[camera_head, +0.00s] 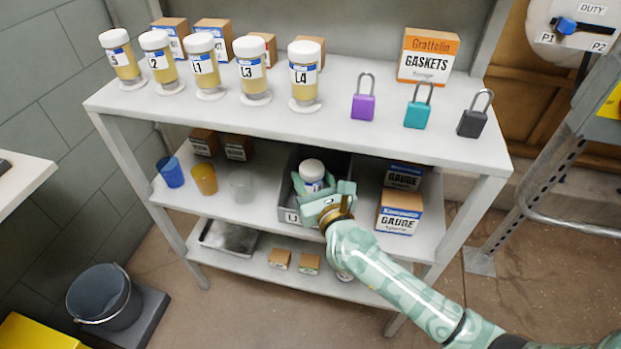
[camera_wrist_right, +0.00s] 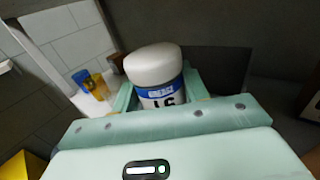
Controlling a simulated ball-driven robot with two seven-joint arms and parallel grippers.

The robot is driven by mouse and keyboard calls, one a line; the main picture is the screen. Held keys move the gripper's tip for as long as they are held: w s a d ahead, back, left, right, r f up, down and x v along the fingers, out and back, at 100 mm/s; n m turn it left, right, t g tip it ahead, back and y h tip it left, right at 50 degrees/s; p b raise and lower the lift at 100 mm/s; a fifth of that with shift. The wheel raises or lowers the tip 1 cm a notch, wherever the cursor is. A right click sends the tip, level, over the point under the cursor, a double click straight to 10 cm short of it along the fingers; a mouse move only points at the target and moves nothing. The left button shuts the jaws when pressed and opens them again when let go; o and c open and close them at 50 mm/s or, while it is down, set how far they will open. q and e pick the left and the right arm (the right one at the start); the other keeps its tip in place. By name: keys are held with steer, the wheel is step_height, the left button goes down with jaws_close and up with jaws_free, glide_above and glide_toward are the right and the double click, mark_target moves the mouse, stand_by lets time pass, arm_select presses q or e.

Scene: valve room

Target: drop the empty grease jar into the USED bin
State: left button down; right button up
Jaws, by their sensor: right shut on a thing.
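The grease jar (camera_head: 312,170) has a white lid and a blue and white label. It is held upright in my right gripper (camera_head: 320,188), which is shut on it. My left gripper is out of view.
Gauge boxes (camera_head: 399,211) stand right of the bin, and a clear cup (camera_head: 242,187) with two coloured cups stands left. The top shelf (camera_head: 330,112) above holds filled jars, padlocks and a gaskets box (camera_head: 428,56). A bucket (camera_head: 104,297) is at lower left.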

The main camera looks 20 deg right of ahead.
arm_select(q)
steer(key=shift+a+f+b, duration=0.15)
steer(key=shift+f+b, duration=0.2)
steer(key=shift+b, duration=0.15)
arm_select(e)
steer(key=shift+f, duration=0.65)
steer(key=o, duration=1.2)
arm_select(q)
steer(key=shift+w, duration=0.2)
arm_select(e)
steer(key=shift+r, duration=0.3)
steer(key=shift+r+p, duration=0.7)
steer(key=shift+p, duration=0.1)
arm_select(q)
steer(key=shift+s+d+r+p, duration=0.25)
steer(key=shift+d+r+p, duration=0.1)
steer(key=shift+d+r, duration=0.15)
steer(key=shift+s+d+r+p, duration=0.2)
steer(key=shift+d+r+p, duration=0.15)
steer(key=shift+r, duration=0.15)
arm_select(e)
steer(key=s, duration=1.2)
steer(key=shift+d+f, duration=0.2)
steer(key=shift+f, duration=0.15)
